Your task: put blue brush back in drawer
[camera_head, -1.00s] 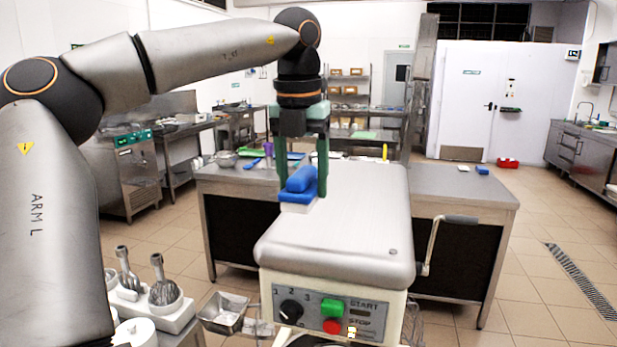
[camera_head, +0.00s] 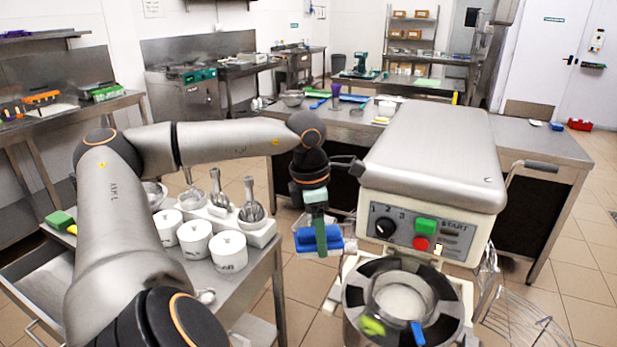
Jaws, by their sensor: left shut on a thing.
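My left gripper (camera_head: 319,232) is shut on the blue brush (camera_head: 304,243) and holds it in the air left of the batch freezer. The brush has a blue back with a pale underside, and green fingers cover part of it. At the lower left, a steel compartment that looks like an open drawer (camera_head: 28,258) sticks out beside the steel cart, partly hidden by my left arm. I cannot see all of its inside. My right gripper is not in view.
The batch freezer (camera_head: 430,150) stands just right of the brush. White tubs (camera_head: 228,251) and a holder with several metal tools (camera_head: 251,210) stand on the cart between brush and drawer. A green block (camera_head: 62,221) lies near the drawer.

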